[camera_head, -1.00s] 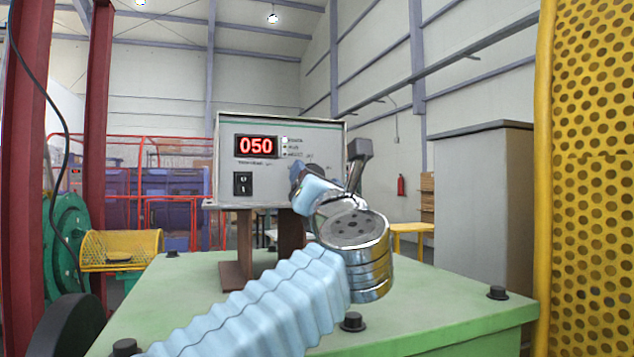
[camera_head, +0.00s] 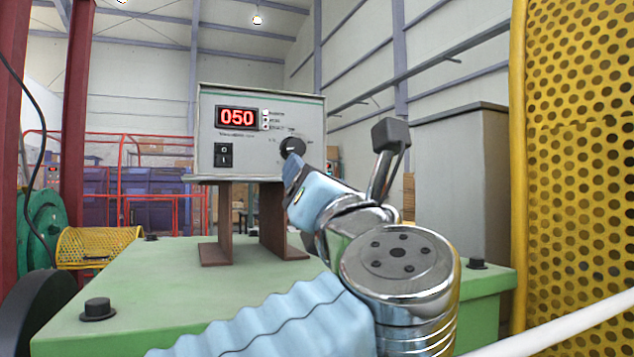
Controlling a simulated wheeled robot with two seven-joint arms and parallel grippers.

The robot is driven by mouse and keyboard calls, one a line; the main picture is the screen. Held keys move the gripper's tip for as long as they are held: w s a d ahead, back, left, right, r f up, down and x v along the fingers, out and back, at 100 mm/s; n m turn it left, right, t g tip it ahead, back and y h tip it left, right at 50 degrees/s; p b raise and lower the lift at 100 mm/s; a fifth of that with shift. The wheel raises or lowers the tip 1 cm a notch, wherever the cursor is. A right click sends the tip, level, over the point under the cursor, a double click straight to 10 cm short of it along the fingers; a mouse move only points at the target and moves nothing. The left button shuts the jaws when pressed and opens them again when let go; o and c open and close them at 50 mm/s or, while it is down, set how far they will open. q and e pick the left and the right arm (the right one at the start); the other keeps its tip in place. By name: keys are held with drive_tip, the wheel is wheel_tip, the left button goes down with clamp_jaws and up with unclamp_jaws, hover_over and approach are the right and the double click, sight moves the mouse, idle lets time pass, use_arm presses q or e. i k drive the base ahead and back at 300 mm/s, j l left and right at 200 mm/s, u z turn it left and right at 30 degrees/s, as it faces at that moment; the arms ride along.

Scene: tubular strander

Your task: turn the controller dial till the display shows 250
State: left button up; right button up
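The controller (camera_head: 257,160) is a light grey box on brown metal legs. Its red display (camera_head: 237,117) reads 050. The black round dial (camera_head: 291,147) is on the right part of its front face, and its lower edge is close to my gripper in the picture. My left gripper (camera_head: 292,172), on the light blue sleeved arm from the lower left, points at the controller just below the dial. I cannot tell whether it touches the dial or how far apart its fingers are. My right gripper is not in view.
A black rocker switch (camera_head: 223,155) sits below the display. The green table (camera_head: 150,285) has black bolts on top. A yellow perforated guard (camera_head: 575,170) stands close on the right, with a grey cabinet (camera_head: 462,185) behind. A white bar (camera_head: 560,325) crosses the lower right.

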sight(291, 145)
drive_tip(key=k+l, duration=0.25)
drive_tip(key=k, duration=0.25)
drive_tip(key=k+l, duration=0.2)
drive_tip(key=k, duration=0.25)
